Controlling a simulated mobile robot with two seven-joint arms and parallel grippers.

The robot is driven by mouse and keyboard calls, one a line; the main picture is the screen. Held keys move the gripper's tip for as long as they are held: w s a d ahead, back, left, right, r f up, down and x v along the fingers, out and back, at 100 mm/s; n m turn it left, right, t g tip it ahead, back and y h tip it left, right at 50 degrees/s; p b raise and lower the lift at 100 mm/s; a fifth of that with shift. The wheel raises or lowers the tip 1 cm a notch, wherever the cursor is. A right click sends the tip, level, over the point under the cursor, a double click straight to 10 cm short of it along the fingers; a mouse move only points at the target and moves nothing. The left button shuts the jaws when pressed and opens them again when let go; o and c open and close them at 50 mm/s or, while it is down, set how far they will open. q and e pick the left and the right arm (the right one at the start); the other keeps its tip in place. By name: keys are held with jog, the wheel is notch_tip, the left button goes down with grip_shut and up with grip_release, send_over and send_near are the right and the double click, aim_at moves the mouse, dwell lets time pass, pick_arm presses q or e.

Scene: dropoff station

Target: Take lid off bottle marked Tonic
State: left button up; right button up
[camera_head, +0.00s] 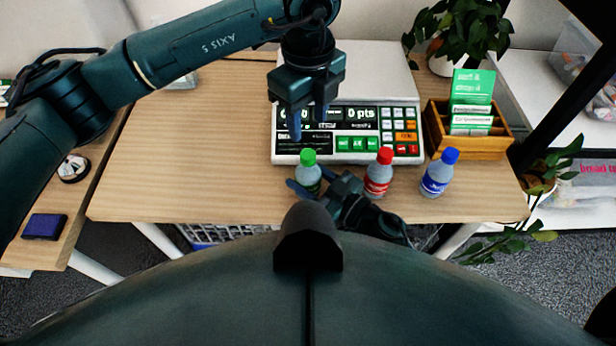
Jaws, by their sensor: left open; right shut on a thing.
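Three small clear bottles stand in a row on the wooden table: a green-capped bottle (308,174), a red-capped bottle (378,175) and a blue-capped bottle (440,174). Their labels are too small to read, so I cannot tell which is marked Tonic. All three caps are on. My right gripper (309,184) is low at the table's front and shut on the green-capped bottle, which stands upright; the gripper hides its lower part. My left gripper (308,125) is open and empty, pointing down, just above the green cap and apart from it.
A white scale with a keypad and display (350,135) stands right behind the bottles. A wooden box with cards (468,138) stands at the right, with a potted plant (458,40) behind it. The table (180,170) is clear to the left.

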aim_at(308, 154)
grip_shut()
pick_arm(q)
jog(key=m, duration=1.5)
jog(key=shift+m, duration=0.3)
jog(key=m, duration=1.4)
jog(key=shift+m, duration=0.4)
jog(key=m, duration=1)
jog(key=shift+m, duration=0.3)
jog(key=m, duration=1.2)
jog(key=shift+m, duration=0.3)
jog(key=shift+f, duration=0.55)
notch_tip(308, 154, down, 7)
jog(key=shift+r, duration=0.1)
